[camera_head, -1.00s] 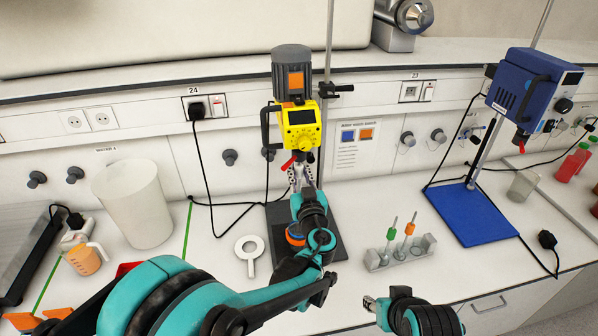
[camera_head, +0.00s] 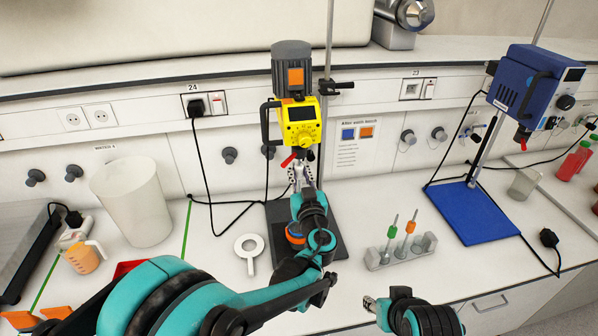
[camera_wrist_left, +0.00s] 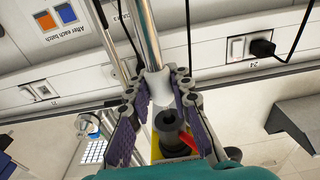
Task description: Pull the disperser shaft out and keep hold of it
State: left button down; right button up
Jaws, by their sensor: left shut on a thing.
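The disperser is a yellow drive (camera_head: 301,122) with a dark grey motor on top and a red lever, mounted on a stand at the back of the bench. My left gripper (camera_head: 300,172) is just under the drive. In the left wrist view its purple-padded fingers (camera_wrist_left: 157,88) are shut on the pale collar of the silvery disperser shaft (camera_wrist_left: 147,35). The drive's black round socket (camera_wrist_left: 169,122) shows close to the collar; I cannot tell whether they touch. My arm hides the lower shaft in the head view. My right gripper (camera_head: 373,304) is low in front, its jaws unclear.
A dark stand plate (camera_head: 334,240) lies under my left gripper. A rack (camera_head: 402,251) with green and orange-topped tools is to its right, beside a blue stand base (camera_head: 480,215).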

aim_at(299, 185)
pick_arm(q)
jog(key=shift+f, duration=0.2)
dwell(0.3)
jog(key=shift+f+b, duration=1.75)
jog(key=shift+f, duration=0.05)
dwell(0.6)
